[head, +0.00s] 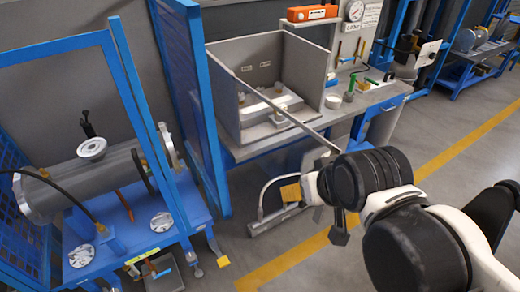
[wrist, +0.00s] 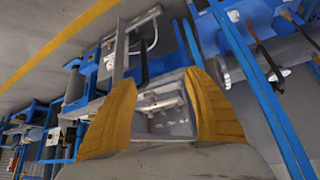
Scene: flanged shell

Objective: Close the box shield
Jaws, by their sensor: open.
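The grey box (head: 232,92) stands on the workbench, and its front and top look open. Pale fixtures (head: 268,105) lie inside it. A long thin grey bar (head: 285,112) slants across the box front toward my gripper; it may be the shield's edge, but I cannot tell its full outline. My gripper (head: 300,188), with ochre finger pads, is in front of and below the box, apart from it. In the wrist view my open fingers (wrist: 165,105) frame the box interior (wrist: 170,123), with nothing visible between them.
A blue bench frame (head: 185,100) stands left of the box. A blue cart (head: 110,225) with a metal cylinder (head: 75,185) is further left. Floor at the right, with a yellow line (head: 470,140), is clear.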

